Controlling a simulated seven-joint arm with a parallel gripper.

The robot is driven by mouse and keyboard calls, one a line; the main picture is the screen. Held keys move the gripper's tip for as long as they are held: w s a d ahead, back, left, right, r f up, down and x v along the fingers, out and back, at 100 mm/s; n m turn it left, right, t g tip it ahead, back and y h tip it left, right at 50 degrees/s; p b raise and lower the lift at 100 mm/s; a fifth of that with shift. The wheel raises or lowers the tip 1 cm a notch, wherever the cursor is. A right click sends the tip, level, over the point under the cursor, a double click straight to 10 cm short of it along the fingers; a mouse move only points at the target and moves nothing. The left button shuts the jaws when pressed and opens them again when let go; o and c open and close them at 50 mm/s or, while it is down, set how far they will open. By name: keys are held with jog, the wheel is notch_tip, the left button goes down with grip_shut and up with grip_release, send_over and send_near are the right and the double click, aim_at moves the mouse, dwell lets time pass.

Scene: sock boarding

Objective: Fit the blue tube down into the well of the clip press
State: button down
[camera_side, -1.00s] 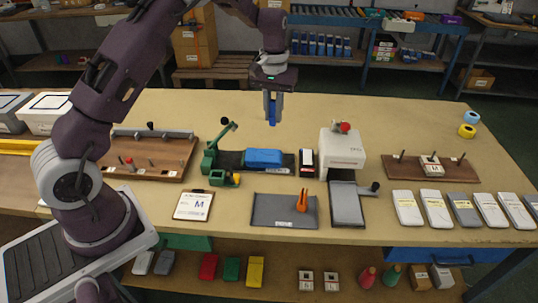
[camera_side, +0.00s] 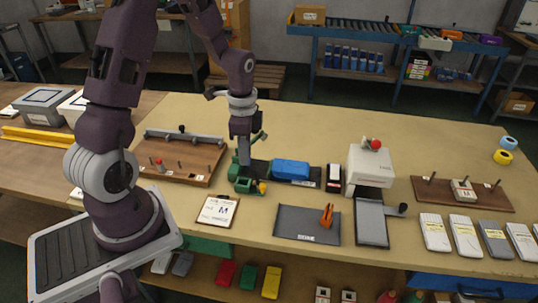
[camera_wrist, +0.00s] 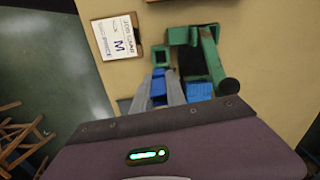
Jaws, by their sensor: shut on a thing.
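The blue tube (camera_wrist: 158,88) is between my gripper's two grey fingers (camera_wrist: 159,76) in the wrist view, and the gripper is shut on it. In the side view my gripper (camera_side: 244,158) points down right at the green clip press (camera_side: 242,182), overlapping its upper part. The tube is mostly hidden there. In the wrist view the press (camera_wrist: 211,58) shows its long arm with a dark round knob, and a square green frame (camera_wrist: 161,55) just beyond the fingertips. I cannot tell whether the tube touches the press or where its lower end is.
A blue block (camera_side: 291,169) lies on a dark base right of the press. A clipboard marked M (camera_side: 217,210) lies in front, and a wooden board with pegs (camera_side: 180,158) is at left. A white machine with a red knob (camera_side: 370,164) stands further right.

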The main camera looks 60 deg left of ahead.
jog(key=shift+s+a+f+m, duration=0.2)
jog(key=shift+s+a+m, duration=0.15)
jog(key=shift+a+m, duration=0.25)
jog(key=shift+f, duration=2.9)
jog(key=shift+f, duration=1.1)
jog(key=c, duration=1.3)
grip_release()
